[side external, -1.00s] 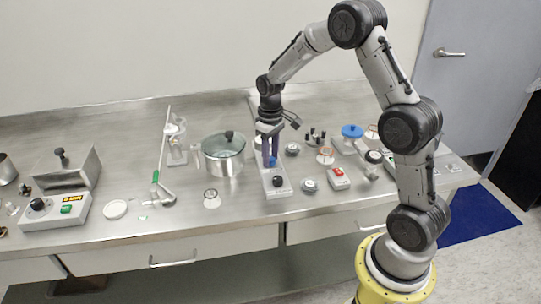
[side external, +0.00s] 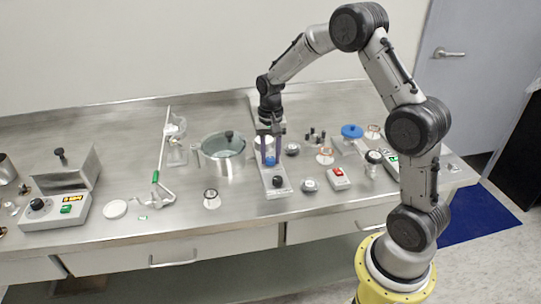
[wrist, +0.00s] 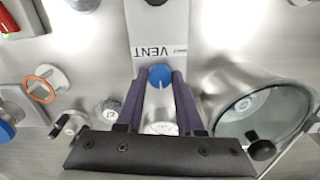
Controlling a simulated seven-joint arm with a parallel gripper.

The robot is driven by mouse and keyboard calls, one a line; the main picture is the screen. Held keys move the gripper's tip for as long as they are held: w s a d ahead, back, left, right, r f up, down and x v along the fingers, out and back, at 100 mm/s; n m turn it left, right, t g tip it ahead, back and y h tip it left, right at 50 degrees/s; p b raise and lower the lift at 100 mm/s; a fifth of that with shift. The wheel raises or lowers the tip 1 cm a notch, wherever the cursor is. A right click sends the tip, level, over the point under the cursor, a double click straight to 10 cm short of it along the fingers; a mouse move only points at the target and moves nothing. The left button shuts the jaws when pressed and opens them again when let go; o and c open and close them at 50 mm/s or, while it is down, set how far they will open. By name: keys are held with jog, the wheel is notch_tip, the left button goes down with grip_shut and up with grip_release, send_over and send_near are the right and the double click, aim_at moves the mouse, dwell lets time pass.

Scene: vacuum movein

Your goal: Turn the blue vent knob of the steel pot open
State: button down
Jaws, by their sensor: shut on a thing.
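The steel pot (side external: 223,168) with a glass lid stands left of my gripper; it also shows at the right of the wrist view (wrist: 212,95). The blue vent knob (wrist: 159,77) sits on a narrow grey panel (wrist: 155,22) marked VENT, beside the pot. A small white line shows on the knob's face. My gripper (wrist: 159,80) points down, its two purple fingers shut on the knob's two sides. In the side view my gripper (side external: 270,161) stands over the panel, and the knob (side external: 271,161) shows between the fingers.
A black knob (side external: 278,182) stands on the panel's front end. A red-switch box (side external: 338,179) and a round dial (side external: 309,185) lie to the right. A blue-topped item (side external: 352,131) stands farther back.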

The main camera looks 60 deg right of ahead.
aim_at(271, 158)
jog(key=shift+r+m, duration=0.1)
jog(key=shift+m, duration=0.3)
jog(key=c, duration=0.5)
grip_release()
notch_tip(271, 158, up, 14)
jog(key=shift+f, duration=0.1)
dwell(0.4)
